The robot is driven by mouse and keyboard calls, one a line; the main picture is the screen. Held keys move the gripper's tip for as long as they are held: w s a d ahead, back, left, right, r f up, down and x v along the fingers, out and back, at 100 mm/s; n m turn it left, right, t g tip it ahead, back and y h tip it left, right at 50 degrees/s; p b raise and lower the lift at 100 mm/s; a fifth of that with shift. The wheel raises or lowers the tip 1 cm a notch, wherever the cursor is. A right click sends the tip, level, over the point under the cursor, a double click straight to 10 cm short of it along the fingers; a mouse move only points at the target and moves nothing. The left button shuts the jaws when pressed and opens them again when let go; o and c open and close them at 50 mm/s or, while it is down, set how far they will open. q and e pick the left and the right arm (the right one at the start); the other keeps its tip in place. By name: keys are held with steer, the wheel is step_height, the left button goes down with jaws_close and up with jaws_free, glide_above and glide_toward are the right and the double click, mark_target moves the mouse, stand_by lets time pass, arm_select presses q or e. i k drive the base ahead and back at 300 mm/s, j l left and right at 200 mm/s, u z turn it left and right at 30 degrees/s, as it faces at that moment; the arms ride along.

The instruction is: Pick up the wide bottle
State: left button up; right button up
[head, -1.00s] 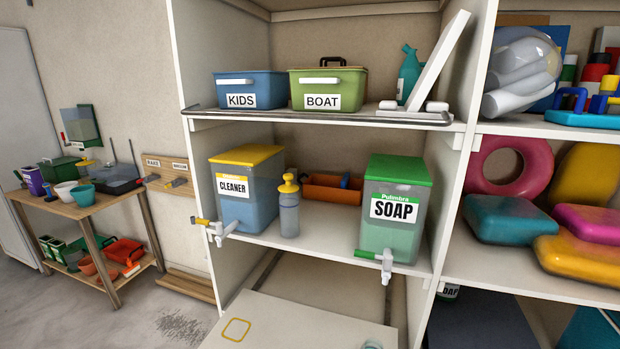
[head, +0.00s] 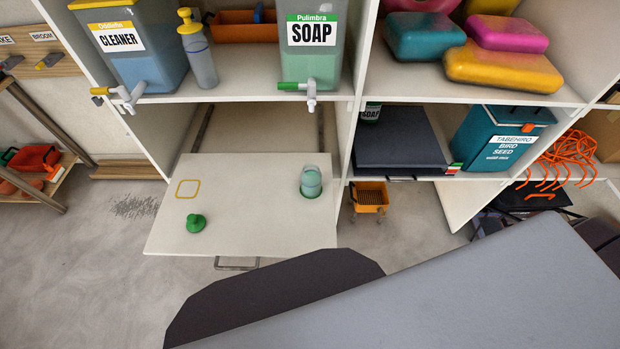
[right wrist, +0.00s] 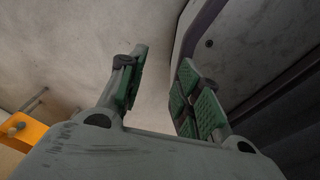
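A short, wide clear bottle (head: 311,183) with teal liquid inside stands upright near the right edge of the pull-out board (head: 245,220). A green cap-like piece (head: 195,224) lies apart from it, at the front left of the board. The wide bottle is not seen in that view. My left gripper is not in view.
Cleaner (head: 140,55) and soap (head: 312,70) dispensers overhang the board, with taps at the shelf edge. A blue bird seed box (head: 500,140) and dark slab (head: 400,145) sit right. A large grey surface (head: 450,290) blocks the lower right. The board's middle is clear.

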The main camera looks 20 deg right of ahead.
mark_target(311, 174)
steer(key=l+u, duration=0.15)
steer(key=l, duration=0.35)
steer(key=k+l+u, duration=0.15)
steer(key=l, duration=0.3)
steer(key=l+u, duration=0.15)
steer(key=l, duration=0.35)
steer(key=k+l+u, duration=0.15)
steer(key=l, duration=0.3)
